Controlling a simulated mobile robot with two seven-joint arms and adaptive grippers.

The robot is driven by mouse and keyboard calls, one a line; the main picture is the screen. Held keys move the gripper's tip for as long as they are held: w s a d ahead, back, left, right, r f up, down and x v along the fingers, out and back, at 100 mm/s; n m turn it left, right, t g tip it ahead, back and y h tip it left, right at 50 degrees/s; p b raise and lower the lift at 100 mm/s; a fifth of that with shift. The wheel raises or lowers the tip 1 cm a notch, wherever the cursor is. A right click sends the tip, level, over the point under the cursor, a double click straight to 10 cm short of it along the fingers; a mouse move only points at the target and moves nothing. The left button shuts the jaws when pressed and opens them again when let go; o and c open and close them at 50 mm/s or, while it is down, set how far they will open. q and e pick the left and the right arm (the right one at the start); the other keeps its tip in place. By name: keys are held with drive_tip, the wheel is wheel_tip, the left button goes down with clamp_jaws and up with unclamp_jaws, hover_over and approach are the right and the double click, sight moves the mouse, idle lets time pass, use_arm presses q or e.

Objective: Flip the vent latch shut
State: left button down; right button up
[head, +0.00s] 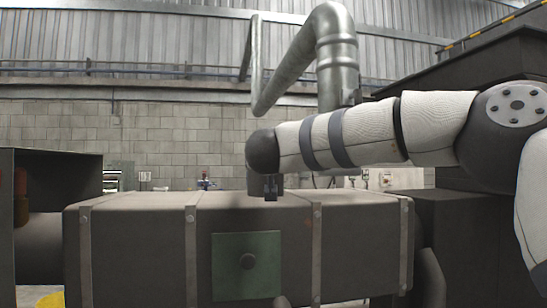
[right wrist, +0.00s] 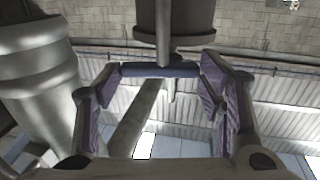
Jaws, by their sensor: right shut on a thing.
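In the right wrist view, a bluish crossbar (right wrist: 160,70) that appears to be the vent latch lies between the purple-padded fingers of my right gripper (right wrist: 160,80). The gripper is shut on it. A thin stem runs from the bar up the picture, in front of a grey cylinder (right wrist: 190,18). In the head view, a short grey stub with a small dark bracket (head: 271,187) shows below the rounded end of my right arm, just above the brown box. My right fingers are hidden or unclear there. My left gripper is not in view.
A thick bent pipe (head: 335,65) and a thin pipe rise behind my arm. A dark housing (head: 480,62) stands at right. Space above the box's left half is clear.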

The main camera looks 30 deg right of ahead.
drive_tip(key=shift+w+a+m+g+h, duration=0.15)
drive_tip(key=shift+a+m+g+h, duration=0.1)
drive_tip(key=shift+m+g+h, duration=0.4)
drive_tip(key=shift+w+a+f+m+g+h, duration=0.1)
drive_tip(key=shift+m+g+h, duration=0.25)
drive_tip(key=shift+h, duration=0.25)
drive_tip(key=shift+w+f+m+g+h, duration=0.1)
drive_tip(key=shift+m+g+h, duration=0.1)
drive_tip(key=shift+m+h, duration=0.3)
drive_tip(key=shift+m+g+h+b, duration=0.5)
drive_tip(key=shift+g+h+b, duration=0.05)
drive_tip(key=shift+g+h, duration=0.2)
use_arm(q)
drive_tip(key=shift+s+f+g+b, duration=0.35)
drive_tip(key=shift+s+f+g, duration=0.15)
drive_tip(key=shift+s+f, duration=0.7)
use_arm(e)
drive_tip(key=shift+a+r+m+g+h, duration=0.1)
drive_tip(key=shift+r+m+g+h, duration=0.05)
drive_tip(key=shift+m+g+h, duration=0.4)
drive_tip(key=shift+s, duration=0.1)
drive_tip(key=o, duration=1.1)
